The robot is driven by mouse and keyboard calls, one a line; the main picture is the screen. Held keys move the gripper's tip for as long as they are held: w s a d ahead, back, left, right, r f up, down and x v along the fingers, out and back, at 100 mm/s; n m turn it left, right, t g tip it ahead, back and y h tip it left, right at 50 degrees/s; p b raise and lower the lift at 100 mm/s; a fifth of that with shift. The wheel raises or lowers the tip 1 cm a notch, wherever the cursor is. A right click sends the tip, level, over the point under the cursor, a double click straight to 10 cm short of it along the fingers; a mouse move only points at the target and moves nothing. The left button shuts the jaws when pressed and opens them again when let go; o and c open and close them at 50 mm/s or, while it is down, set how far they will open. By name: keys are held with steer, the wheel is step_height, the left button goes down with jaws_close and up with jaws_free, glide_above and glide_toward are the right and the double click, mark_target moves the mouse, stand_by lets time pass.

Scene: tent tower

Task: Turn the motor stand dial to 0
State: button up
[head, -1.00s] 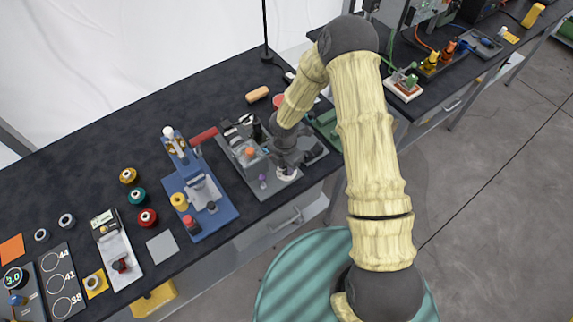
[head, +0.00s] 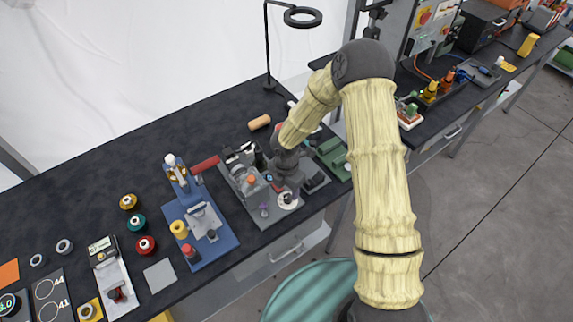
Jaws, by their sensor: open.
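The grey motor stand (head: 247,203) sits on the dark bench, right of the blue press. A round white dial face (head: 291,204) with a dark centre shows at its front right corner. I cannot read its setting. My gripper (head: 287,191) points down at this dial, close over its dark centre. It is open, but its fingers are small and dark here, and I cannot tell whether they touch the dial. My wrist hides part of the stand behind it.
The blue press (head: 218,235) with a red handle (head: 205,164) stands left of the motor stand. A green tray (head: 332,153) lies to the right. An orange cylinder (head: 259,122) lies behind. A ring lamp (head: 302,17) stands at the back.

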mark_target(286, 195)
step_height(286, 195, up, 14)
steer(key=b, duration=0.1)
steer(key=shift+w+a, duration=0.2)
stand_by(0.4)
steer(key=s+d+r+m+t, duration=0.1)
steer(key=s+d+r+m, duration=0.2)
steer(key=m, duration=1)
steer(key=s+d+r+m+t, duration=0.1)
steer(key=s+d+r+m, duration=0.3)
steer(key=s+d+m, duration=0.6)
steer(key=d+m, duration=0.1)
steer(key=m, duration=0.3)
steer(key=shift+s+d+r+t+b, duration=0.2)
steer(key=shift+d+t+b, duration=0.1)
steer(key=shift+t, duration=0.1)
